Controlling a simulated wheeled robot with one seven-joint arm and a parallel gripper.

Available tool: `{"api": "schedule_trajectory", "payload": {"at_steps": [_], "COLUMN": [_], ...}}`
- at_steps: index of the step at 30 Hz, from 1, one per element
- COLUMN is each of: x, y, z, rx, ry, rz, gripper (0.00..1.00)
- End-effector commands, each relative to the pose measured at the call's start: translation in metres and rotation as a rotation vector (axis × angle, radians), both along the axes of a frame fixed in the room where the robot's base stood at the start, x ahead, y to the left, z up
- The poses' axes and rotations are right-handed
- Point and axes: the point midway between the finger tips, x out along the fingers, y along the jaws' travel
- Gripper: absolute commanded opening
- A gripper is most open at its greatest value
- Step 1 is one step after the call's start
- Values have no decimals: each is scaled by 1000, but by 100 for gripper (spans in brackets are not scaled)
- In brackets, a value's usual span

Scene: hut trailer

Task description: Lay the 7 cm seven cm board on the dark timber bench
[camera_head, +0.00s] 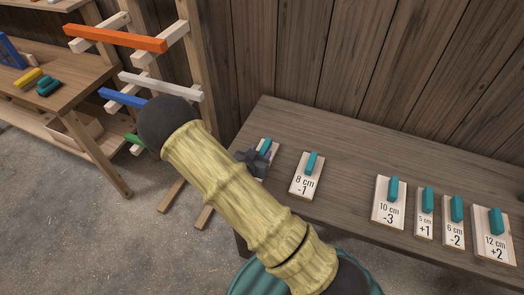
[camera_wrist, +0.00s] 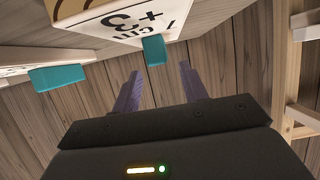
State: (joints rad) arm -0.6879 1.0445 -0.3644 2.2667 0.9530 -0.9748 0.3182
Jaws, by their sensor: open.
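A pale board (camera_wrist: 125,35) marked 7 cm and +3, upside down in the wrist view, has a teal grip block (camera_wrist: 154,49). In the head view its teal block (camera_head: 265,146) shows at the left end of the grey-brown timber bench (camera_head: 330,128), mostly behind my gripper. My gripper (camera_wrist: 160,80) is open, its purple-grey fingers on either side of the line to the block and apparently short of it. The fingers look empty. A browner bench (camera_head: 75,92) stands at the left; I cannot tell for sure which bench is the dark one.
The 8 cm board (camera_head: 306,180) lies just right of my gripper. The 10 cm (camera_head: 389,205), 5 cm (camera_head: 425,218), 6 cm (camera_head: 454,228) and 12 cm (camera_head: 493,240) boards lie further right. A rack with coloured bars (camera_head: 115,38) stands at the left. Plank walls rise behind the bench.

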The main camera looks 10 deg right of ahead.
Motion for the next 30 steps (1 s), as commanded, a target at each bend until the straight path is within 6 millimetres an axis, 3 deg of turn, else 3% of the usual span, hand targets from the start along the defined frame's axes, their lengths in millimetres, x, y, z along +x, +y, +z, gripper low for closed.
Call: {"api": "schedule_trajectory", "payload": {"at_steps": [9,15,30], "x": [-48,-66,-69], "y": [36,49,50], "z": [23,33,35], "rx": [2,0,0], "ry": [0,0,0], "rz": [4,2,0], "gripper": [43,43,43]}}
